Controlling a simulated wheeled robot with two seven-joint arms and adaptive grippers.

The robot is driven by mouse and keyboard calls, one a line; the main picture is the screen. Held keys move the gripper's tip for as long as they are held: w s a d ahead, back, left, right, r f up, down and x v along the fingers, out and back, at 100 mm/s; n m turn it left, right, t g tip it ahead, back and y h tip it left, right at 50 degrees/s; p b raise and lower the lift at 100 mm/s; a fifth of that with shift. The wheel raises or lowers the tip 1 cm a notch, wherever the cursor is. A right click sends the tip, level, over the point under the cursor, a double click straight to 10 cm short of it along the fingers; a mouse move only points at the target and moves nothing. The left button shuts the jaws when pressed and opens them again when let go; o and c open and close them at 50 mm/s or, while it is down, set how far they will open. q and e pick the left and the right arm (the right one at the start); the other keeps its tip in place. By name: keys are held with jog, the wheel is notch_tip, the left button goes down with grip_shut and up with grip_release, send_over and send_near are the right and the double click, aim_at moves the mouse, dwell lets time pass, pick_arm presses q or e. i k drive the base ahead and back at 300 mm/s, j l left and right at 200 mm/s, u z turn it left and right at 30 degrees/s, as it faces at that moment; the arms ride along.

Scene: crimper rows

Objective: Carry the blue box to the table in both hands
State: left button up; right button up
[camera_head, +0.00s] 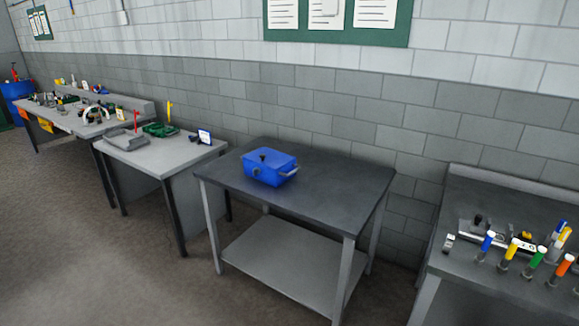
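The blue box (269,168) sits upright on the left half of the dark grey table (335,185) in the middle of the head view. It has a dark knob on its lid, a small round fitting on its front and a light grey handle on its right end. Its left end is not clear to see. The table has light grey legs and a lower shelf (290,252) that is empty. Neither of my grippers shows in this view, and nothing is seen touching the box.
A lighter table (165,160) with grey and green trays stands to the left. A cluttered bench (65,118) is beyond it. At the right, a workbench (455,205) holds several coloured-capped tools. A wall is behind; open floor (80,250) lies at the front left.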

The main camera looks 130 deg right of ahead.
aim_at(164, 154)
jog(key=z, duration=4.35)
jog(key=i+j+z, duration=0.35)
jog(key=i+j, duration=0.5)
jog(key=i, duration=0.05)
